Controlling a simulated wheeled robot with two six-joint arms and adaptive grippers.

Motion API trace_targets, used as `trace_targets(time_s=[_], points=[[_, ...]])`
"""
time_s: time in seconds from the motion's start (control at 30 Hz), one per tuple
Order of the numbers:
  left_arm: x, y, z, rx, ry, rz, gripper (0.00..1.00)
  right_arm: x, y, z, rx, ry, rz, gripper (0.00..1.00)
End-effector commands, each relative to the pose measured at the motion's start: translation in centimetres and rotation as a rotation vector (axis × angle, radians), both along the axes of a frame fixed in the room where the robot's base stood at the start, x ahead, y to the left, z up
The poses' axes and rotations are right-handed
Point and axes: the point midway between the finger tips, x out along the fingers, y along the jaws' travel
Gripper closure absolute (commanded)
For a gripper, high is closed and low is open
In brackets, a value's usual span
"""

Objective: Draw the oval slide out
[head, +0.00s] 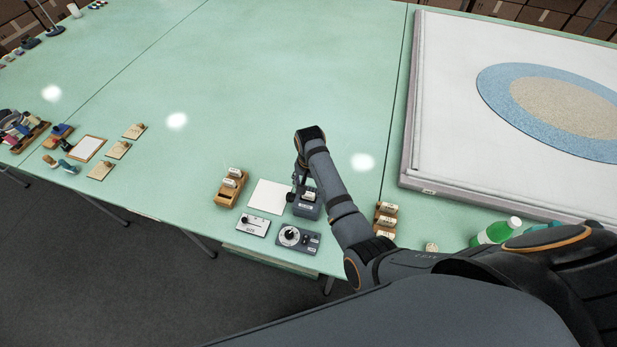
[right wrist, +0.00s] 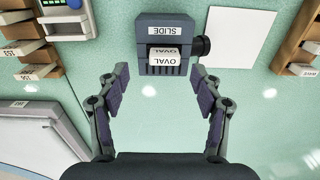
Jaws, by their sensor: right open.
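The oval slide (right wrist: 164,56) is a pale piece labelled OVAL, seated in the slot of a dark grey holder (right wrist: 160,30) labelled SLIDE. In the head view the holder (head: 307,207) stands near the table's front edge, partly covered by my right arm. My right gripper (right wrist: 158,75) is open and empty in the right wrist view. Its two fingers are spread to the left and right of the slide's near end, and neither visibly touches the slide. In the head view this gripper (head: 298,188) is small and dark beside the holder. My left gripper is not in view.
A white sheet (head: 267,197) lies beside the holder. A wooden rack (head: 225,198) stands left, and labelled blocks (head: 386,219) stand right. A dial unit (head: 297,238) and a lever box (head: 253,224) sit in front. A green bottle (head: 495,232) is farther right. The table behind is clear.

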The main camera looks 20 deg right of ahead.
Motion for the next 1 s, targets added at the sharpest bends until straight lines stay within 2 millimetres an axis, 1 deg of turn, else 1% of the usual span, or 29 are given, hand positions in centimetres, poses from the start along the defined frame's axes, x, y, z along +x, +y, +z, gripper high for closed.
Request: trace_targets(time_s=[0.03,0.07,0.13,0.2,0.33,0.4,0.43,0.53,0.7,0.77,0.87,1.0], points=[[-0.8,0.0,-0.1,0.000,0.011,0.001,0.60,0.0,0.0,-0.9,-0.001,0.002,0.001,0.34],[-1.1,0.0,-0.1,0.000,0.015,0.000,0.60,0.0,-0.1,-1.4,-0.002,0.001,0.001,0.34],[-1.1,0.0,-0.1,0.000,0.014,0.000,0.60,0.1,-0.1,-2.6,-0.002,0.000,0.001,0.34],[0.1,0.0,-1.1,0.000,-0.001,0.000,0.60,0.1,-0.1,-4.1,-0.001,0.000,0.001,0.34],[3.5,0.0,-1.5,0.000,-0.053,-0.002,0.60,0.1,-0.1,-5.6,-0.001,-0.001,0.000,0.34],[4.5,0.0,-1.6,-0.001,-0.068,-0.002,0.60,0.1,0.0,-6.1,-0.001,-0.001,0.000,0.34],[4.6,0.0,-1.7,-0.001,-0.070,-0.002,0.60,0.1,0.0,-6.2,0.000,-0.001,0.000,0.34],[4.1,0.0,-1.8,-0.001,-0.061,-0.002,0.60,0.2,0.0,-6.5,0.000,-0.002,0.000,0.34],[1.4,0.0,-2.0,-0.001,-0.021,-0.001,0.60,0.2,0.0,-6.5,0.000,-0.002,0.000,0.34],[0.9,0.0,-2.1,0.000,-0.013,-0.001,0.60,0.2,0.0,-6.4,0.000,-0.002,0.000,0.34],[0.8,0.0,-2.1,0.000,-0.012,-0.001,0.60,0.2,0.0,-6.4,0.000,-0.002,0.000,0.34],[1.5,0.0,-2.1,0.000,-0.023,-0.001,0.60,0.2,0.0,-6.4,0.000,-0.002,0.000,0.34]])
